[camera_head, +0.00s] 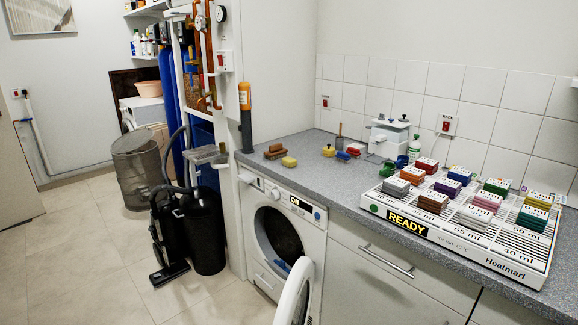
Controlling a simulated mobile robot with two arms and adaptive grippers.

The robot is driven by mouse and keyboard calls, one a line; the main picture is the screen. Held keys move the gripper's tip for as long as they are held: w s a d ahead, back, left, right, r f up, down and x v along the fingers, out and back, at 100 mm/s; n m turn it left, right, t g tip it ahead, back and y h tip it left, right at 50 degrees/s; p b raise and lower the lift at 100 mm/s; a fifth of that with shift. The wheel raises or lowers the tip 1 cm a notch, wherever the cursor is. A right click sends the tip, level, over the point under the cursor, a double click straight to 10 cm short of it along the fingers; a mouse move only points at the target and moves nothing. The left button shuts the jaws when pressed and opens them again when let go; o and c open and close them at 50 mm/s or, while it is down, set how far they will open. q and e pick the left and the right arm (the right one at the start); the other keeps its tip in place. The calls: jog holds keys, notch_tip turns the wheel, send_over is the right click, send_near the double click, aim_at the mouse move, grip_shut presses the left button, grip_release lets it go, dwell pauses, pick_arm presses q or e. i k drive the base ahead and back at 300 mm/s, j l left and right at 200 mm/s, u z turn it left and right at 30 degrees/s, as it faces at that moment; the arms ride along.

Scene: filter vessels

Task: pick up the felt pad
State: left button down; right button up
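I cannot tell for sure which thing is the felt pad. Several coloured layered blocks stand in rows on a white ribbed tray (375,208) marked READY and Heatmarl, on the worktop at the right. Among them are a brown block (433,202), a red block (427,165), a purple block (447,187) and a teal block (532,218). Further left on the worktop lie a brown layered piece (274,152) and a small yellow block (289,161). Neither of my grippers shows in the head view.
The grey worktop (330,185) has free room in front of the yellow block. A white dispenser (389,132) and a green bottle (414,148) stand near the tiled wall. The washing machine door (294,295) hangs open below.

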aim_at(288, 161)
jog(key=u, duration=0.45)
jog(key=i+j+u, duration=0.2)
jog(key=u, duration=0.15)
jog(key=i+j+u, duration=0.1)
jog(key=i+u, duration=0.45)
jog(key=u, duration=0.2)
jog(key=i, duration=2.3)
jog(key=i+z, duration=0.4)
jog(key=i+j+z, duration=0.25)
jog(key=z, duration=0.15)
jog(key=i+j+z, duration=0.4)
jog(key=l+z, duration=0.1)
jog(key=z, duration=2.75)
jog(key=j, duration=0.1)
